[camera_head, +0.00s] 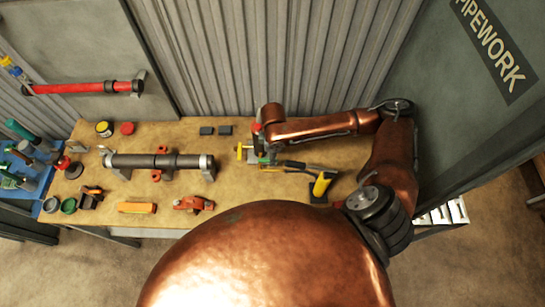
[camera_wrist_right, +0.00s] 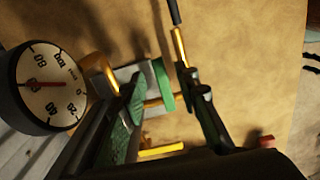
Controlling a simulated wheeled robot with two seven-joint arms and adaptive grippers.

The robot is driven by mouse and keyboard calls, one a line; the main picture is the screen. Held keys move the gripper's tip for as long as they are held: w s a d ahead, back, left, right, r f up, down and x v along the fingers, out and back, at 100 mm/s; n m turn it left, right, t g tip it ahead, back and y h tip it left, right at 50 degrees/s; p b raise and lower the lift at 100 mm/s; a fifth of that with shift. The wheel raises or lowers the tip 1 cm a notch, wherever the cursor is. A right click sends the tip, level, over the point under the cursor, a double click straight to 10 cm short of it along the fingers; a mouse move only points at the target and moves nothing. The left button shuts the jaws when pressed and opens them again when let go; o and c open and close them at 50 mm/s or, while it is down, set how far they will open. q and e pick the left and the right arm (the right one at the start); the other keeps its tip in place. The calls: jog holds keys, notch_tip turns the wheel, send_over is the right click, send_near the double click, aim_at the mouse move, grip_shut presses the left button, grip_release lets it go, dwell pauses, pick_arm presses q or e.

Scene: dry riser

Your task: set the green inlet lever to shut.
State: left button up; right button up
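My right gripper (camera_wrist_right: 168,112) reaches down over the workbench from the right. In the right wrist view its two dark fingers stand apart, with a clear gap between them. A green part (camera_wrist_right: 162,85), perhaps the green inlet lever, lies just beyond the fingertips beside a grey block and brass pipework. I cannot tell whether a finger touches it, or its exact setting. In the head view a small green patch (camera_head: 263,159) shows under my right wrist, and the gripper hides most of the fitting. My left gripper is not in view.
A round pressure gauge (camera_wrist_right: 45,85) stands close to the right gripper. A grey pipe assembly (camera_head: 160,161) lies left of it on the workbench (camera_head: 235,185). A yellow-and-black tool (camera_head: 322,185) lies to the right. Corrugated wall (camera_head: 290,60) rises behind.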

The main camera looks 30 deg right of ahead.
jog(key=shift+f, duration=0.5)
grip_shut()
dwell(0.4)
